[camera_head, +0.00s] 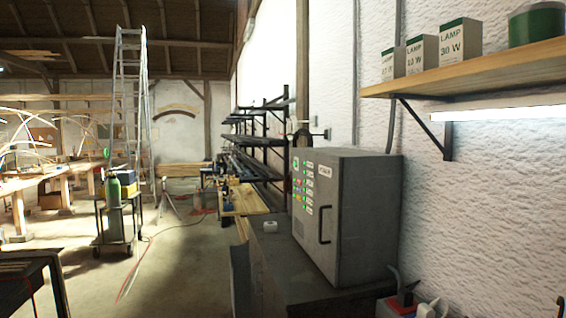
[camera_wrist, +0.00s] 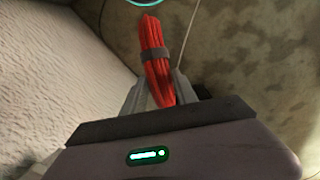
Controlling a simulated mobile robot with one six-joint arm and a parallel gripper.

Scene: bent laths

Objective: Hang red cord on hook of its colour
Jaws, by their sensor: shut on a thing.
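A red cord (camera_wrist: 152,38), bundled with a dark band around it, shows in the wrist view. My gripper (camera_wrist: 158,88) is shut on the lower part of the bundle, below the band. The upper end of the bundle runs toward the top edge of the picture. My gripper is not visible in the head view. I cannot make out a red hook in either view.
A grey control cabinet (camera_head: 365,220) stands on a dark bench along the right wall. A wooden shelf (camera_head: 480,68) with lamp boxes sits above a lit tube. A trolley (camera_head: 118,220) and a ladder (camera_head: 130,100) stand left. A cyan loop (camera_wrist: 146,3) shows in the wrist view.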

